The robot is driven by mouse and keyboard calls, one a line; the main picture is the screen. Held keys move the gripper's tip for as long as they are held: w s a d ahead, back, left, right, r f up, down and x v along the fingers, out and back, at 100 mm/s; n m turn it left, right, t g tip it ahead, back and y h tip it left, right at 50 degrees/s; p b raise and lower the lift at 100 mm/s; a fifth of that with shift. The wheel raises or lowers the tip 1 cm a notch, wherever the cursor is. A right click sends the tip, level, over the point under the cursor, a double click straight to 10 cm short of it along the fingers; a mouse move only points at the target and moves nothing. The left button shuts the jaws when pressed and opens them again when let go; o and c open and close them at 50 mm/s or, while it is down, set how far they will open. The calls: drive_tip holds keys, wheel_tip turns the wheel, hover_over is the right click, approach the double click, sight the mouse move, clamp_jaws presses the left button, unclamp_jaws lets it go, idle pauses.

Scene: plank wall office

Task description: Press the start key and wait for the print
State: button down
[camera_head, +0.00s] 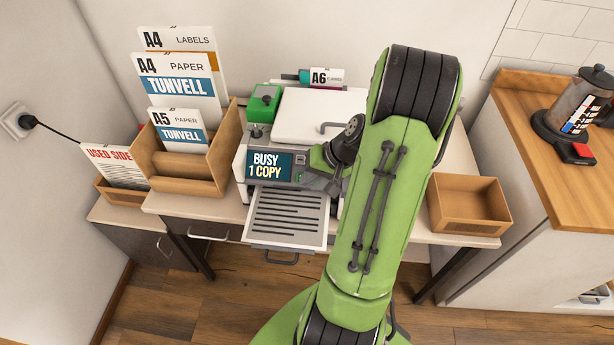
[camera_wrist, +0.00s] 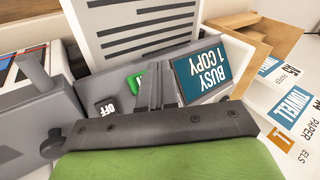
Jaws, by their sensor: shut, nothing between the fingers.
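The printer (camera_head: 242,160) stands on the desk against the wall. Its display (camera_head: 270,167) reads "BUSY 1 COPY"; it also shows in the wrist view (camera_wrist: 203,72). A sheet with dark printed lines (camera_head: 286,220) lies in the front output tray. In the wrist view a green key (camera_wrist: 133,79), partly hidden by my fingers, sits on the panel between the display and a dark switch marked OFF (camera_wrist: 105,106). My gripper (camera_wrist: 154,80) is shut and empty, its tips at the green key. I cannot tell whether they touch it.
Left of the printer is a wooden sorter (camera_head: 190,170) with A4 and A5 paper packs, and a "USED SIDE" pack (camera_head: 115,163). An empty wooden tray (camera_head: 468,222) stands to the right. A counter with a coffee press (camera_head: 580,100) is at far right.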

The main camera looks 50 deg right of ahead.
drive_tip(key=a+r, duration=0.1)
drive_tip(key=s+r+p, duration=0.1)
drive_tip(key=s+a+r+p, duration=0.1)
drive_tip(key=shift+a+r, duration=0.3)
drive_tip(key=shift+r, duration=0.05)
idle(0.9)
drive_tip(key=a+r+n+g+h+p, duration=0.2)
drive_tip(key=a+r+n, duration=0.3)
drive_tip(key=a+r, duration=0.65)
drive_tip(key=s+a+r+n+t+h, duration=0.1)
drive_tip(key=s+a+r+n, duration=0.2)
drive_tip(key=s+a+r, duration=0.3)
drive_tip(key=s+a, duration=0.2)
drive_tip(key=s, duration=0.1)
drive_tip(key=shift+s+a+r+n+t+p, duration=0.15)
drive_tip(key=shift+s+r+n+t+p, duration=0.25)
